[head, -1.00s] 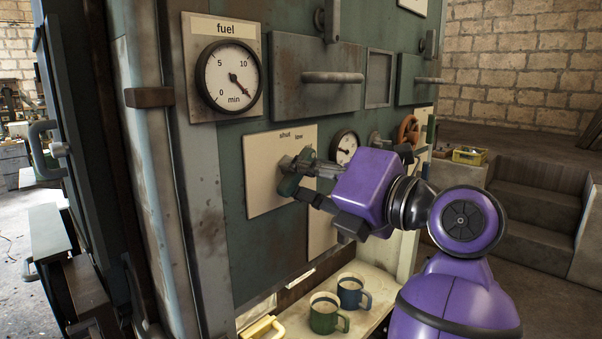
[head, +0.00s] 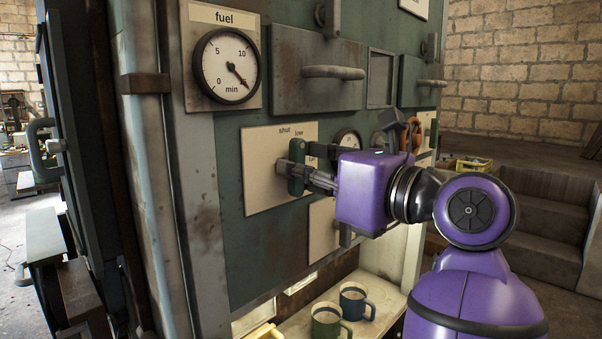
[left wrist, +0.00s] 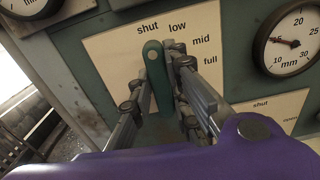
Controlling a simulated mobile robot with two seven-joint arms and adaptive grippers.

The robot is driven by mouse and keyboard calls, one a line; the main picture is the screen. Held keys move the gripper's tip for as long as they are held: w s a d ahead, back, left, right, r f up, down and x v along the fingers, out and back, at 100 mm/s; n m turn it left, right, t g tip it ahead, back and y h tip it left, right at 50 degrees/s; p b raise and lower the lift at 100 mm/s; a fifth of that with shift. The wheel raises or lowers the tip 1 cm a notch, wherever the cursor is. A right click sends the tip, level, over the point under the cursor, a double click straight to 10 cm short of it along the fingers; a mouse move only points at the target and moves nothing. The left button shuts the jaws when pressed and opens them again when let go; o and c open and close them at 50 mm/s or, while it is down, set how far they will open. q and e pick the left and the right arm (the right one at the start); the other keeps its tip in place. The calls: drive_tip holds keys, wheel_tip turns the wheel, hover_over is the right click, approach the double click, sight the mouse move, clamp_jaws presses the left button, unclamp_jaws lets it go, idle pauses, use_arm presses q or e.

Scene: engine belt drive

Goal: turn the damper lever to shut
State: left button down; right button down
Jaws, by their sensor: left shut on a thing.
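The damper lever (head: 296,181) is a green handle on a cream plate (head: 258,190) marked shut, low, mid and full. It stands nearly upright in the head view. In the left wrist view the lever (left wrist: 154,76) has its rounded top end just below the word "shut". My left gripper (head: 303,177) reaches it from the right and is shut on it. In the left wrist view the fingers of my left gripper (left wrist: 158,82) lie on either side of the handle. The lever's pivot is hidden. My right gripper is not in view.
A fuel gauge (head: 228,66) is at upper left, and a bar handle (head: 334,72) is above the plate. A smaller dial (head: 347,139) and a red-brown handwheel (head: 413,135) are close to my wrist. Two mugs (head: 327,319) stand on the shelf below.

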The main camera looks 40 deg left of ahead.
use_arm(q)
drive_tip(key=shift+n, duration=0.3)
idle(0.4)
drive_tip(key=c, duration=1.7)
unclamp_jaws()
drive_tip(key=shift+d, duration=0.1)
drive_tip(key=d, duration=0.8)
drive_tip(key=s+d, duration=0.1)
drive_tip(key=d, duration=0.2)
drive_tip(key=shift+d, duration=0.4)
